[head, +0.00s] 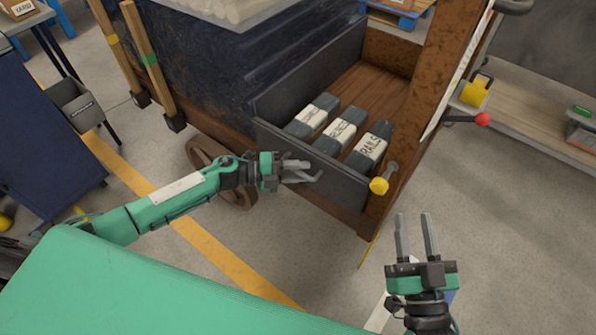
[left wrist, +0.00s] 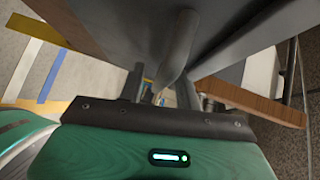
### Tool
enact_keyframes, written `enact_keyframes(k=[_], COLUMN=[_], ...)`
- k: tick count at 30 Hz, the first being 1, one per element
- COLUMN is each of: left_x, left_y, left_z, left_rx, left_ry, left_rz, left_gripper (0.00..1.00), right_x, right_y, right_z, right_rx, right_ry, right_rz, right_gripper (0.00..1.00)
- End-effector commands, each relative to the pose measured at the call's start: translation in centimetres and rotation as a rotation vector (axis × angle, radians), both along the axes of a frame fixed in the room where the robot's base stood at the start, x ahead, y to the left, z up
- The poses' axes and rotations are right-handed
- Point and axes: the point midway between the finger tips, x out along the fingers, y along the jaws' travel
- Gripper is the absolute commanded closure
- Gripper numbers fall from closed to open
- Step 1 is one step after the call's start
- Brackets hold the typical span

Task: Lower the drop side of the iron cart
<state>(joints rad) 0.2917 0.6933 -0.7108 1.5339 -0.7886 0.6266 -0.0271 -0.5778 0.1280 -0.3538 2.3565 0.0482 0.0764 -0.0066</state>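The iron cart (head: 436,75) has rusty posts and a wooden bed. Its dark grey drop side (head: 342,184) stands up along the near edge; a yellow knob (head: 379,186) sits on its right corner. My left gripper (head: 308,172) is at the outer face of the drop side. In the left wrist view a grey curved bar, looking like a handle (left wrist: 176,55), runs between its fingers (left wrist: 161,88), with gaps visible on both sides. The contact point is partly hidden. My right gripper (head: 416,236) is open and empty, in front of the cart's right corner.
Several dark boxes with white labels (head: 340,131) lie in the cart behind the drop side. A shelf (head: 530,100) stands right. The floor (head: 500,235) at right is clear.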

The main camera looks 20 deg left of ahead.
Motion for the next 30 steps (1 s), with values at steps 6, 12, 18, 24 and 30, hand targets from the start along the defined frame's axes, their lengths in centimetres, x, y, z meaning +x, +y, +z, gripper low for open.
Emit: enact_keyframes(k=[6,12,18,24,30], left_x=[0.0,0.0,0.0,-0.2,-0.7], left_y=[0.0,0.0,0.0,0.1,0.3], left_z=[0.0,0.0,-0.1,-0.3,-0.7], left_rx=[0.000,0.000,0.000,-0.005,-0.020], left_ry=[0.000,0.000,-0.001,-0.015,-0.051], left_rz=[0.000,0.000,0.000,0.000,-0.001], left_gripper=[0.74,1.00,1.00,1.00,1.00], right_x=[0.0,0.0,0.0,0.2,-0.2], right_y=[0.0,0.0,0.0,-0.5,-1.7], right_z=[0.0,0.0,-0.1,1.8,5.5], right_rx=[0.000,-0.001,-0.001,0.022,0.074], right_ry=[0.000,0.001,0.000,-0.095,-0.313], right_rz=[0.000,0.000,0.000,-0.016,-0.050], right_gripper=[0.64,0.64,0.64,0.64,0.64])
